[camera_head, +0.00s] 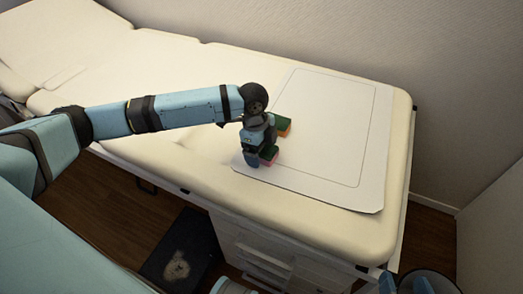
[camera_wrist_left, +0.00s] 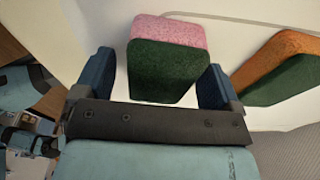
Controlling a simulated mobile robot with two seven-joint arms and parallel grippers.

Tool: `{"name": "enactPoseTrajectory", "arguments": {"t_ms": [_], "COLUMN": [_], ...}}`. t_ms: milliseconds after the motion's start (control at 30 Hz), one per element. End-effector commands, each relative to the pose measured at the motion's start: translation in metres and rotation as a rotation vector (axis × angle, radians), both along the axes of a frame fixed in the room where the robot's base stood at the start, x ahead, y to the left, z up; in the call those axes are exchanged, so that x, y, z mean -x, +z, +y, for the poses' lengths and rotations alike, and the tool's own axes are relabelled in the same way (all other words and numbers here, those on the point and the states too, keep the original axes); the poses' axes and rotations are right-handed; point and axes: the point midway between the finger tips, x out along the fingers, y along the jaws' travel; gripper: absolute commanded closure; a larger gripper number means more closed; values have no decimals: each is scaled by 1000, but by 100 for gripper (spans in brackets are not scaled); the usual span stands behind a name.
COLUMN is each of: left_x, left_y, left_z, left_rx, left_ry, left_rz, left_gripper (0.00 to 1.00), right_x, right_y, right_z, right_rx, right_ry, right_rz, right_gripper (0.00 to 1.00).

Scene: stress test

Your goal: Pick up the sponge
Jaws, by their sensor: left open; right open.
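A green and pink sponge (camera_head: 268,156) rests on the white sheet near the front edge of the padded table. In the left wrist view this sponge (camera_wrist_left: 168,66) lies between the blue fingers of my left gripper (camera_wrist_left: 160,78), with its pink side away from the wrist. My left gripper (camera_head: 260,150) is open, with a finger on either side of the sponge; small gaps show beside it. A second sponge, green and orange (camera_head: 283,126), lies just behind; it also shows at the right of the left wrist view (camera_wrist_left: 280,68). My right gripper (camera_head: 405,284) is open and empty at the bottom right, partly cut off.
The white sheet (camera_head: 335,120) with a thin outlined rectangle covers the right end of the cream padded table (camera_head: 150,60); it is clear right of the sponges. A wall stands behind. Drawers (camera_head: 265,260) and a dark mat (camera_head: 185,255) are below.

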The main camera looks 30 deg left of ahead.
Motion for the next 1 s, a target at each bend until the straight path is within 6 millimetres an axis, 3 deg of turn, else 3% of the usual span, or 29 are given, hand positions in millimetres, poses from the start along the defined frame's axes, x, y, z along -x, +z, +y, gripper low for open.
{"name": "enactPoseTrajectory", "arguments": {"t_ms": [633,667,867,900,1000], "left_x": [0,0,0,0,0], "left_y": [-4,-4,-4,-4,-4], "left_z": [0,0,0,0,0], "left_rx": [-1,-1,-1,-1,-1], "left_ry": [0,0,0,0,0], "left_rz": [2,1,1,1,1], "left_gripper": [11,13,59,63,63], "right_x": [0,0,0,0,0], "right_y": [10,10,9,9,9], "right_z": [0,0,0,0,0], "right_rx": [1,1,1,1,0], "right_ry": [0,0,-1,-1,-1], "right_rz": [2,2,1,1,1], "right_gripper": [32,32,32,32,32]}}
